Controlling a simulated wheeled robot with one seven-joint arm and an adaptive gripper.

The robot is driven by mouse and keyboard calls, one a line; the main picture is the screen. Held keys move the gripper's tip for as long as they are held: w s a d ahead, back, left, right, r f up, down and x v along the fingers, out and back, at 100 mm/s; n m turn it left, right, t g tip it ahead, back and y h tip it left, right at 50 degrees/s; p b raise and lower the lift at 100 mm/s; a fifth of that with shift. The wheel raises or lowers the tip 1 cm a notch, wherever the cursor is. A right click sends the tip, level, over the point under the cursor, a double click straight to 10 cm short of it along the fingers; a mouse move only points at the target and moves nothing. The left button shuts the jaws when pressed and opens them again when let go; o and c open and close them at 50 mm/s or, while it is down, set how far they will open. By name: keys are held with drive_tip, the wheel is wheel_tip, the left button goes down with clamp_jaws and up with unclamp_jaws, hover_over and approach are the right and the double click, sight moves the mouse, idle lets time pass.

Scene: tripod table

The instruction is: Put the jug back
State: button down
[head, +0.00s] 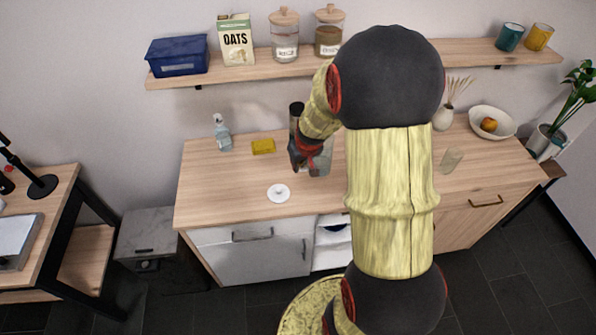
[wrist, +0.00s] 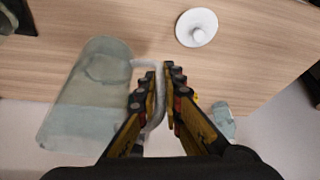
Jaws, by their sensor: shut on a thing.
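The jug (wrist: 85,100) is clear, slightly greenish glass and fills the left of the wrist view. My gripper (wrist: 160,75) is shut on the jug's handle (wrist: 157,115), with the body to the left of the fingers. In the head view, my gripper (head: 303,158) is over the middle of the counter, and part of the jug (head: 325,162) shows just right of it. My arm hides much of that area. I cannot tell whether the jug touches the counter.
A white knobbed lid (head: 278,193) lies on the counter (head: 225,195); it also shows in the wrist view (wrist: 197,28). A yellow sponge (head: 263,146) and spray bottle (head: 222,132) stand behind. A glass (head: 451,160) and fruit bowl (head: 492,122) are right. A shelf (head: 270,70) runs above.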

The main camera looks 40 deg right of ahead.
drive_tip(key=shift+d+b+x, duration=0.15)
drive_tip(key=shift+b+x, duration=0.2)
drive_tip(key=shift+x, duration=1.15)
drive_tip(key=shift+d+b+x, duration=0.2)
drive_tip(key=shift+b+x, duration=0.15)
drive_tip(key=shift+x, duration=1.1)
drive_tip(key=shift+d+b+x, duration=0.15)
drive_tip(key=shift+b+x, duration=0.2)
drive_tip(key=shift+x, duration=1.15)
drive_tip(key=shift+f, duration=0.1)
drive_tip(key=c, duration=2.1)
unclamp_jaws()
drive_tip(key=shift+o, duration=0.7)
